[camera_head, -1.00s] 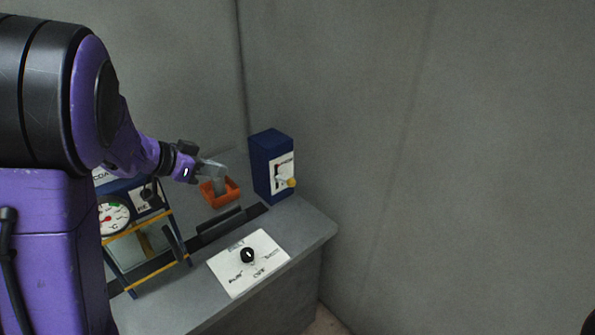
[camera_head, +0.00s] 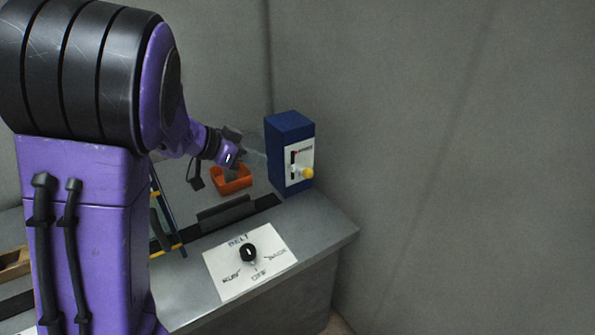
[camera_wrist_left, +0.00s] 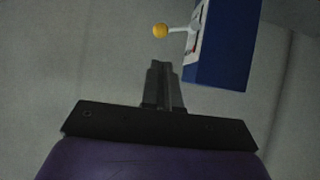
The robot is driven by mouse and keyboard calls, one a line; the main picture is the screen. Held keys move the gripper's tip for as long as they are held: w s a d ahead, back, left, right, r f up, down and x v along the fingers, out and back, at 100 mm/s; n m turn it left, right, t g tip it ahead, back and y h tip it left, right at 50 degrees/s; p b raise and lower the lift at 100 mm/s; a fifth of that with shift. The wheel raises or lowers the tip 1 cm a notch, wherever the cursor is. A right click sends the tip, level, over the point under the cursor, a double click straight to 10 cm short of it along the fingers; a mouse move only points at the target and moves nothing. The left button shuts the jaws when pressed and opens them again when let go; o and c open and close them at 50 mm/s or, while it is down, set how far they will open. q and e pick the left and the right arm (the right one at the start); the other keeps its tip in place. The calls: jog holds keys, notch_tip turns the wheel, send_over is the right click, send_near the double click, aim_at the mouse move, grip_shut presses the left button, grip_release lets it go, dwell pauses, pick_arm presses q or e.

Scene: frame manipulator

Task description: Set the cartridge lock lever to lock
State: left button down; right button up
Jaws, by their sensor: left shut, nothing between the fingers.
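The lever (camera_head: 307,173) has a yellow ball knob and sits low on the white plate of a blue box (camera_head: 282,150) at the back right of the bench. In the left wrist view the yellow knob (camera_wrist_left: 160,31) stands out on a pale rod from the blue box (camera_wrist_left: 222,45). My left gripper (camera_head: 255,158) is to the left of the box, above the orange tray, apart from the lever. In the left wrist view its fingers (camera_wrist_left: 162,70) are closed together and empty, pointing toward the knob with a gap between. The plate's lettering is too small to read.
An orange tray (camera_head: 232,181) with a grey piece in it lies beside the box. A white belt panel (camera_head: 225,270) with a black knob (camera_head: 249,252) is on the front of the bench. A grey wall stands right behind the box.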

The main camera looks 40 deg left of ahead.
aim_at(304, 172)
pick_arm(q)
jog(key=p+x, duration=0.1)
jog(key=x, duration=1.2)
jog(key=shift+w+d+f, duration=0.1)
jog(key=shift+w+f, duration=0.15)
jog(key=shift+w, duration=0.05)
pick_arm(e)
jog(key=shift+r, duration=0.7)
